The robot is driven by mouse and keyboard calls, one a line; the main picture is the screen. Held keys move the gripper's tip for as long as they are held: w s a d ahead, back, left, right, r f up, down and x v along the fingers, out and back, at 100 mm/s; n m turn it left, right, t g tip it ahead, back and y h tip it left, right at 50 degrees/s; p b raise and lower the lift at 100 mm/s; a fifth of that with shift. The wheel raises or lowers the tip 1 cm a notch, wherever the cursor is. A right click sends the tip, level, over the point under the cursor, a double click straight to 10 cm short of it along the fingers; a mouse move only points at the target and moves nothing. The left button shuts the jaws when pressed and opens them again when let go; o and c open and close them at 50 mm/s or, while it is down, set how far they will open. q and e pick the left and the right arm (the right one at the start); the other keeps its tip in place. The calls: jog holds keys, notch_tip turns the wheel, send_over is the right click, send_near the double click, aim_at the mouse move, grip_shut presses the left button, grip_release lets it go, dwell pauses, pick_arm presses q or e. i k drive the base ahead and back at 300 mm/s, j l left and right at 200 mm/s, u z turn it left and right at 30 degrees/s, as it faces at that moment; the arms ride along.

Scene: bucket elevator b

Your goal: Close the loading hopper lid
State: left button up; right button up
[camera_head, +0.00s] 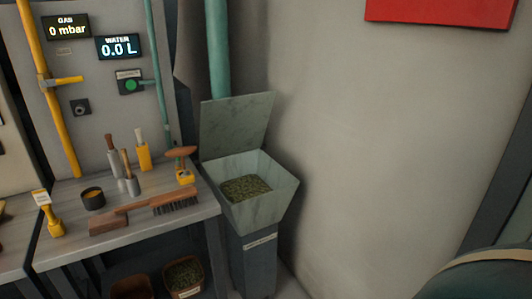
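The loading hopper (267,213) stands right of the workbench, against the wall. It is a grey-green square funnel on a dark pedestal with a small label. Green-brown pellets (246,188) lie inside it. Its lid (237,123) is open and stands up at the back edge of the hopper, leaning slightly. Neither of my grippers is in view.
The workbench (150,229) left of the hopper holds a wooden brush (175,203), a dark cup (93,198) and several handled tools. A green pipe (217,50) rises behind the lid. A dark rounded object (480,280) fills the lower right corner.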

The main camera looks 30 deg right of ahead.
aim_at(237, 124)
jog(key=z, duration=0.85)
jog(key=i+u, duration=0.15)
